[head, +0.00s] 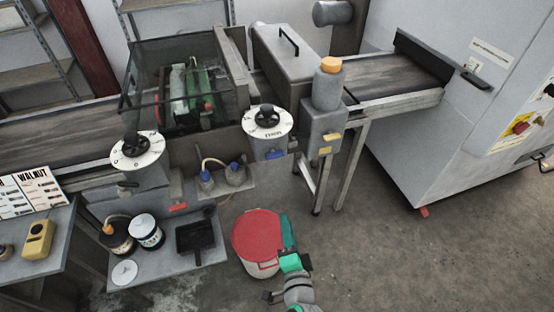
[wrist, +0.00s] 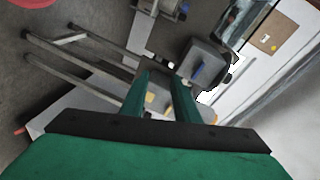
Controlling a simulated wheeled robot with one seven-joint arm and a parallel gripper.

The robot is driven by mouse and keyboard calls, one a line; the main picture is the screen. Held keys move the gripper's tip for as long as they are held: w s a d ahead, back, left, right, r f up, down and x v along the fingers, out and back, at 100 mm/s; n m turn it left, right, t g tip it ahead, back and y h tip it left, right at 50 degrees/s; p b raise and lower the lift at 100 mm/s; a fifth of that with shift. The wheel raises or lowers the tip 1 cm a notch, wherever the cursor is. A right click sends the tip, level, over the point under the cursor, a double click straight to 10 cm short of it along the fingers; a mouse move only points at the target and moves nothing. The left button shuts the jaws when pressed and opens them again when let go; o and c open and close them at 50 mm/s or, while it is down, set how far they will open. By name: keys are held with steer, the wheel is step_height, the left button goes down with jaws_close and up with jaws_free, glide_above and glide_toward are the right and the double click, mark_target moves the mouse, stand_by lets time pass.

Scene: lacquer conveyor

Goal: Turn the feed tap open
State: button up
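No handle is labelled legibly as the feed tap. Small coloured handles show in the head view: a red one (head: 178,207) below the left dial, a blue one (head: 274,154) below the right dial, and yellow ones (head: 328,143) on the grey post with an orange top. My gripper (head: 287,225) is low at the bottom centre, over the right edge of a red-lidded bucket. In the wrist view its green fingers (wrist: 164,78) stand apart with a gap between them. A grey housing with a blue part (wrist: 198,70) lies beyond the fingertips. I see nothing held.
The red-lidded bucket (head: 257,236) stands on the floor close to my gripper. Cans (head: 147,231) and a black tray (head: 195,237) sit on a low shelf at left. Metal legs (head: 318,185) stand under the conveyor. The floor at right is clear.

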mark_target(276, 157)
steer(key=w+r+m+t+y, duration=0.1)
steer(key=w+r+y, duration=0.3)
steer(key=w+r, duration=0.45)
steer(key=x, duration=1)
steer(key=shift+w+d+r, duration=0.1)
steer(key=shift+w+r, duration=0.1)
steer(key=shift+w, duration=0.05)
steer(key=shift+c, duration=0.7)
jaws_close()
